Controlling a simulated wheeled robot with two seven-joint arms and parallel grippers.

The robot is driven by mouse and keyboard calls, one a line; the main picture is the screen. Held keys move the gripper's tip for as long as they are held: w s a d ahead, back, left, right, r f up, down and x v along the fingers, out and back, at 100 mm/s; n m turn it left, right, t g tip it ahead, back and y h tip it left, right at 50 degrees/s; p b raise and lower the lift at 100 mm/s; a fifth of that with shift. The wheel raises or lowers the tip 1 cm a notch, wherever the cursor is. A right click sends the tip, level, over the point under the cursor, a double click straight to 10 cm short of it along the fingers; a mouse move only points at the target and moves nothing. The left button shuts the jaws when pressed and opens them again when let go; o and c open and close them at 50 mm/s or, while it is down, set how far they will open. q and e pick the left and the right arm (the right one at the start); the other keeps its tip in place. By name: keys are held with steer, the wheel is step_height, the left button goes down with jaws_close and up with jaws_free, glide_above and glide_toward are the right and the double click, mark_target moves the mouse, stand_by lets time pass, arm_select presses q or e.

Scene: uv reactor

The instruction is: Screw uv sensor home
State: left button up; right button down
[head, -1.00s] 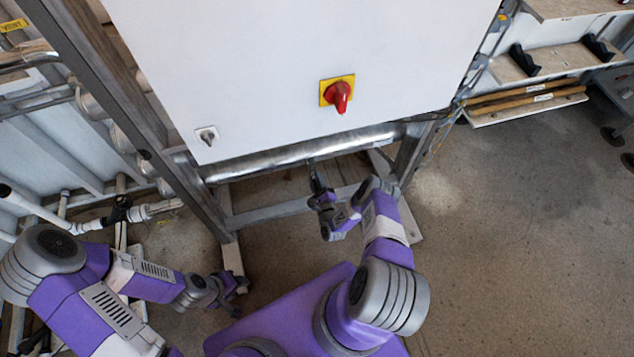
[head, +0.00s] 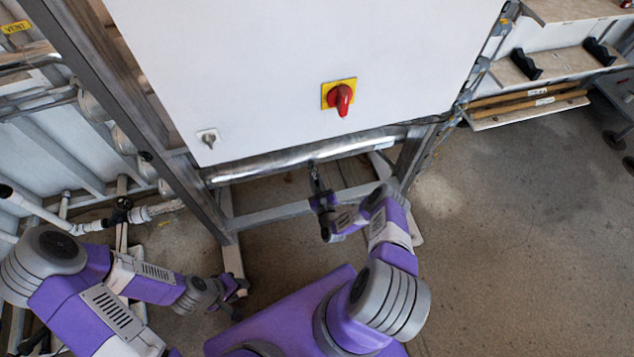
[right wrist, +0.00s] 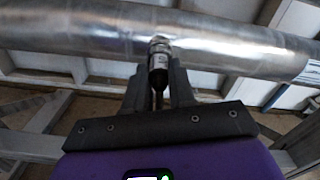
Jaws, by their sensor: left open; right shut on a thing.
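The UV sensor (right wrist: 158,62) is a small dark cylinder with a pale label and a metal collar at its top. It stands upright against the shiny metal reactor tube (right wrist: 70,30), its collar meeting the tube's underside. The tube also runs below the white cabinet in the head view (head: 270,160). My right gripper (right wrist: 158,78) is shut on the sensor, a finger on each side; in the head view the gripper (head: 316,185) points up at the tube. The sensor's thread is hidden. My left gripper (head: 238,287) is open and empty, low at the left, away from the tube.
A white cabinet (head: 250,80) with a red rotary switch (head: 343,97) hangs above the tube. Grey frame posts (head: 130,110) flank it, with a crossbar (head: 270,214) below. Pipes (head: 125,210) stand at the left.

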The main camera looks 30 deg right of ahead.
steer(key=m, duration=0.4)
steer(key=shift+m, duration=0.4)
steer(key=m, duration=0.5)
steer(key=shift+d, duration=0.1)
steer(key=c, duration=0.9)
jaws_free()
steer(key=shift+o, duration=0.2)
steer(key=shift+s, duration=0.1)
